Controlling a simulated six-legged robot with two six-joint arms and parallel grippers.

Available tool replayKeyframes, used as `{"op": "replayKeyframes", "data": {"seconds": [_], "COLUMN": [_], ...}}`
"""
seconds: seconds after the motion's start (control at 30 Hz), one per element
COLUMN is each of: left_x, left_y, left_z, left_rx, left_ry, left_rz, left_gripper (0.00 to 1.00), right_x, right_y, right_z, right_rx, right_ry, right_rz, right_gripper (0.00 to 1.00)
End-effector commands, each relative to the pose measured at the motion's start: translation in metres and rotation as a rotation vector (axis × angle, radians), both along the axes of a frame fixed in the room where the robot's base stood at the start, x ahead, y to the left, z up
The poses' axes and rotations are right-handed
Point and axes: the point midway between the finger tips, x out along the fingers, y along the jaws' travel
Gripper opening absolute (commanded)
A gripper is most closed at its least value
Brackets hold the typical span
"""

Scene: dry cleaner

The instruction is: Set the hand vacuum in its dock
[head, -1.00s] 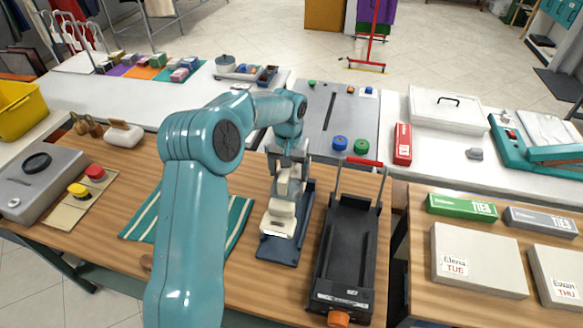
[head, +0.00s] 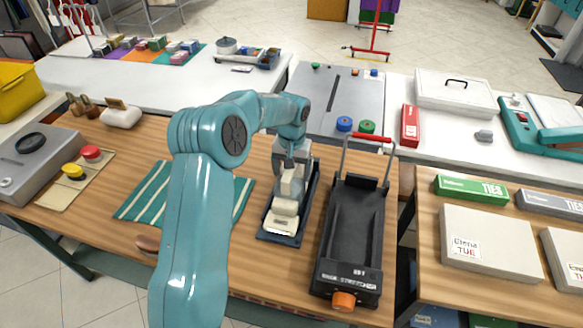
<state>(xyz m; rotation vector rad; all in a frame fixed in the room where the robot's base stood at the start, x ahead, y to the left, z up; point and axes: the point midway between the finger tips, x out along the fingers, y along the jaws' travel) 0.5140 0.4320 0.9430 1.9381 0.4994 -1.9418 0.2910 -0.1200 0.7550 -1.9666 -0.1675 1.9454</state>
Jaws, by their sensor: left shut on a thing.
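The hand vacuum (head: 284,215) is cream-white and sits over the dark blue dock (head: 279,238) on the wooden table. It lies lengthwise along the dock, within its outline. I cannot tell whether it is fully seated or just above the base. My left gripper (head: 292,182) points down and is shut on the vacuum's upper part; the arm and gripper hide its far end and some of the dock. My right gripper is not in view.
A black cart-like device (head: 351,235) with a red handle stands close right of the dock. A green striped cloth (head: 142,193) lies to the left, partly behind my arm. Further left are red and yellow buttons (head: 74,171). A white counter (head: 210,85) runs behind.

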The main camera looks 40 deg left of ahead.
Motion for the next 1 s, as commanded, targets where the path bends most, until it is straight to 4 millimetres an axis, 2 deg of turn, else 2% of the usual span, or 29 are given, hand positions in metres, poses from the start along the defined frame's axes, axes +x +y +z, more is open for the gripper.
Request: {"op": "replayKeyframes", "data": {"seconds": [0.13, 1.0], "left_x": [0.0005, 0.0003], "left_y": [0.0005, 0.0003], "left_z": [-0.0068, -0.0131], "left_rx": [0.001, 0.001], "left_ry": [-0.003, -0.002], "left_rz": [0.001, 0.000], "left_gripper": [0.00, 0.00], "right_x": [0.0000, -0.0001], "right_y": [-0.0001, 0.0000], "right_z": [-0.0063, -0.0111], "right_rx": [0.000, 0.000], "right_ry": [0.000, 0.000], "right_rz": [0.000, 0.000], "right_gripper": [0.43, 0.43]}}
